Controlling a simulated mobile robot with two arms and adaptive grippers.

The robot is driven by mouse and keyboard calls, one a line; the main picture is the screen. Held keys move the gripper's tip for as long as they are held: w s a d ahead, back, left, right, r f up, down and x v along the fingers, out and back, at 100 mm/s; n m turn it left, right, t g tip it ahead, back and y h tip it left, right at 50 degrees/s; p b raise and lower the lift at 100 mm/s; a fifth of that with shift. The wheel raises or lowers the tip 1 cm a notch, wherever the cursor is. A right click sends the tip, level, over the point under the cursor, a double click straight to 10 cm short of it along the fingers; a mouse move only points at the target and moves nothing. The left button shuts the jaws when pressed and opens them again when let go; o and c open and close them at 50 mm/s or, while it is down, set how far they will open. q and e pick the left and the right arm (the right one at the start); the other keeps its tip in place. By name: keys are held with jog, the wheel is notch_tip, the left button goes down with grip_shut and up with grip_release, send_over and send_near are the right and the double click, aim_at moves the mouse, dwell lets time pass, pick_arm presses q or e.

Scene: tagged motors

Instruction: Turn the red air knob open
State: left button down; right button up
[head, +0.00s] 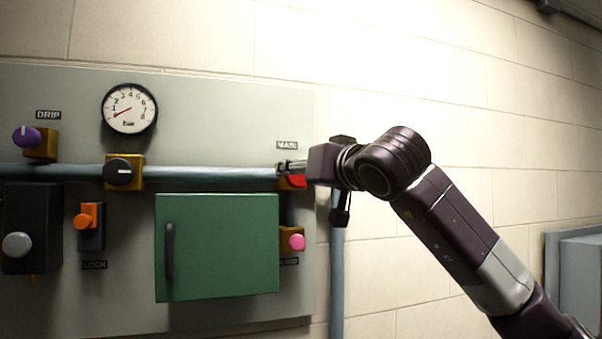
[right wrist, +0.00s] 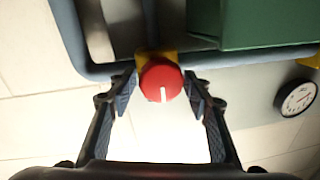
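The red knob (head: 297,181) sits on a yellow valve block on the blue pipe under the MAIN label, partly hidden by my right gripper (head: 288,169). In the right wrist view the red knob (right wrist: 161,82) shows face-on, its white line pointing down in the picture. My right gripper's fingers (right wrist: 162,88) stand on either side of the knob, close to its edges, with a narrow gap showing. The gripper looks open. My left gripper is not in view.
A green cabinet (head: 216,248) with a dark handle juts out below the pipe. A pink knob (head: 297,242) is just below the red one.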

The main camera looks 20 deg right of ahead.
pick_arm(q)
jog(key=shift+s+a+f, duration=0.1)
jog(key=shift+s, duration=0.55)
pick_arm(e)
jog(key=c, duration=0.8)
